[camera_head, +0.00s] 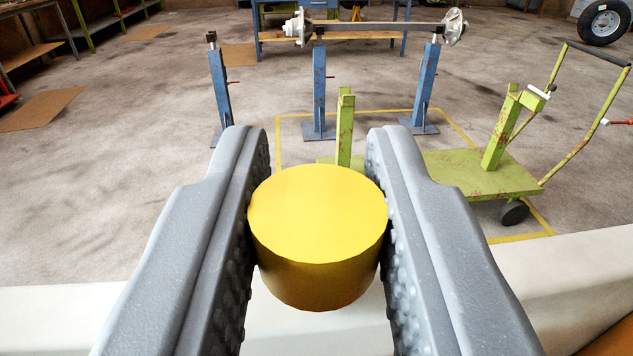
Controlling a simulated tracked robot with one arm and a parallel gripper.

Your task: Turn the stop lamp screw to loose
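A yellow cylinder (318,215) with a flat round top is between the two grey, studded fingers of my gripper (317,215). Both inner finger faces meet its sides, one on the left and one on the right. Its lower end is seen against a white surface, and I cannot tell what is under it. No screw slot or marking shows on it, so I cannot tell whether it is the stop lamp screw or a tool. No lamp is recognisable in view.
A white ledge (80,310) crosses the bottom, with an orange patch (612,338) at lower right. Beyond are blue stands (320,95) under an axle (375,27), a green cart (470,175) and a wheel (603,20). The floor between is mostly open.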

